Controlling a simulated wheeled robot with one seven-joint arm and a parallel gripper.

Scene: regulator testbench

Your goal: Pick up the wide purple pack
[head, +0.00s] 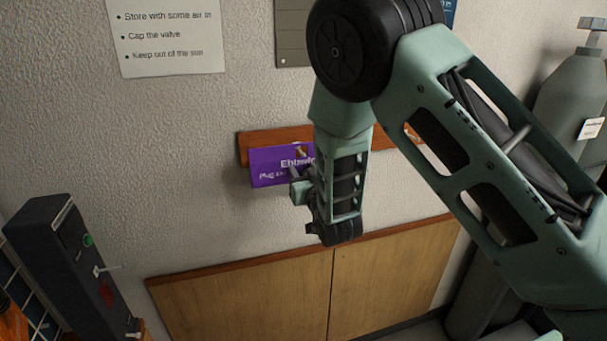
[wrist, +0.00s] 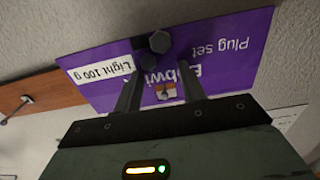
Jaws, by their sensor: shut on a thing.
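The wide purple pack (head: 268,168) is in front of a wooden rail on the wall in the head view. It has white lettering, and its right part is hidden behind my gripper (head: 300,184). In the wrist view the purple pack (wrist: 225,55) fills the upper middle, tilted, with a white "Light 100 g" label and "Plug set" print. My gripper (wrist: 160,72) is shut on the pack, its two fingers reaching onto it. A dark hexagonal peg-like end (wrist: 159,42) shows against the pack near the fingertips. I cannot tell whether the pack still hangs on it.
The wooden rail (head: 243,150) runs along the wall behind the pack. Wood panelling (head: 240,295) stands below. A dark box with a green button (head: 60,255) is at the lower left. A grey cylinder (head: 570,95) stands at the right. A notice (head: 168,38) hangs above.

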